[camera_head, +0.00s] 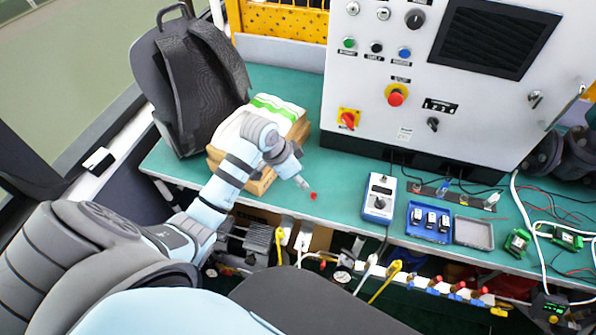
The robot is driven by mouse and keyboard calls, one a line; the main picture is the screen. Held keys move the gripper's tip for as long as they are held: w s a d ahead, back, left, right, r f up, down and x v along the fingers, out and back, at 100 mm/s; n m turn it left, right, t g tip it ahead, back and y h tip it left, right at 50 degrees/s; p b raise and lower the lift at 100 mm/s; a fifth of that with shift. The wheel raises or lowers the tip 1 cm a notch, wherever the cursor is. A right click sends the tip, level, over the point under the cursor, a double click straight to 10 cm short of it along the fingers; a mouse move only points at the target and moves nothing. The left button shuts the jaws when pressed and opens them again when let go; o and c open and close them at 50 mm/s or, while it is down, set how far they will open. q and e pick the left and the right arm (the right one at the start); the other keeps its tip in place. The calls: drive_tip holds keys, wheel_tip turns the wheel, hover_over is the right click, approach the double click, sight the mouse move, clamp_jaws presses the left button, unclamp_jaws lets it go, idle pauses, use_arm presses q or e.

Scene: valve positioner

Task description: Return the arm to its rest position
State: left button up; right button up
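My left arm reaches in from the left over the green workbench (345,200). My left gripper (304,186) hangs above the bench, left of the blue-and-white calibrator box (379,198). A small red spot (313,195) shows right at its fingertips; I cannot tell whether it is held or lies on the bench behind. The fingers are too small to tell open from shut. My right gripper is not in view.
A stack of boxes with a green-striped white top (280,107) and a black backpack (190,80) stand close behind my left arm. The control cabinet (385,110) fills the back. A blue tray (429,222) and green terminal modules (518,241) lie to the right.

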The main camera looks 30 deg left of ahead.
use_arm(q)
drive_tip(key=shift+s+r, duration=0.15)
drive_tip(key=shift+r, duration=0.15)
